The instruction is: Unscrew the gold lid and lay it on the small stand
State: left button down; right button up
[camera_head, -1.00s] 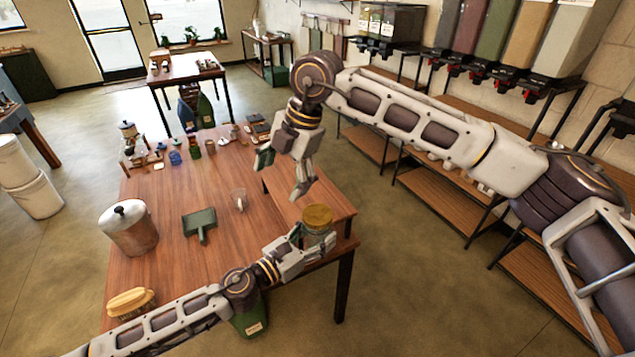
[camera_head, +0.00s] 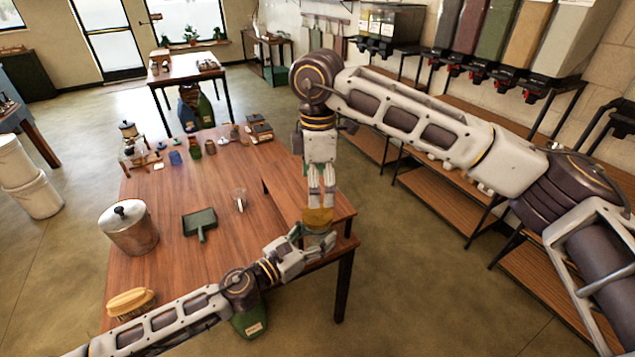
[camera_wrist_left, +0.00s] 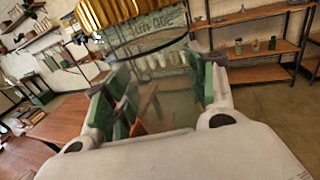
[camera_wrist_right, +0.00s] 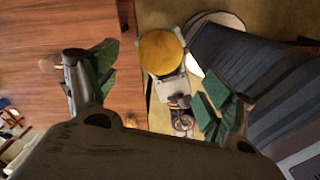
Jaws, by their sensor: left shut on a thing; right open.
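A glass jar (camera_head: 319,239) with a gold lid (camera_head: 318,217) is upright over the table's right front corner. My left gripper (camera_head: 302,240) is shut on the jar. In the left wrist view the clear glass (camera_wrist_left: 150,65) lies between the green pads, under the ribbed lid (camera_wrist_left: 120,10). My right gripper (camera_head: 321,200) points down just above the lid, open. In the right wrist view the round lid (camera_wrist_right: 160,52) lies between the spread fingers, and I cannot tell if they touch it. I cannot surely pick out the small stand.
On the table (camera_head: 170,230) are a metal pot (camera_head: 129,228), a green dustpan (camera_head: 200,222), a brush (camera_head: 131,303) and a small clear cup (camera_head: 238,199). Several small items stand along the far edge. Shelves with dispensers (camera_head: 500,40) line the right wall.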

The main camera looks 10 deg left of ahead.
aim_at(318, 213)
jog(key=shift+m, duration=0.4)
jog(key=shift+f, duration=4)
jog(key=c, duration=1.1)
jog(key=shift+o, duration=0.2)
jog(key=shift+n, duration=0.4)
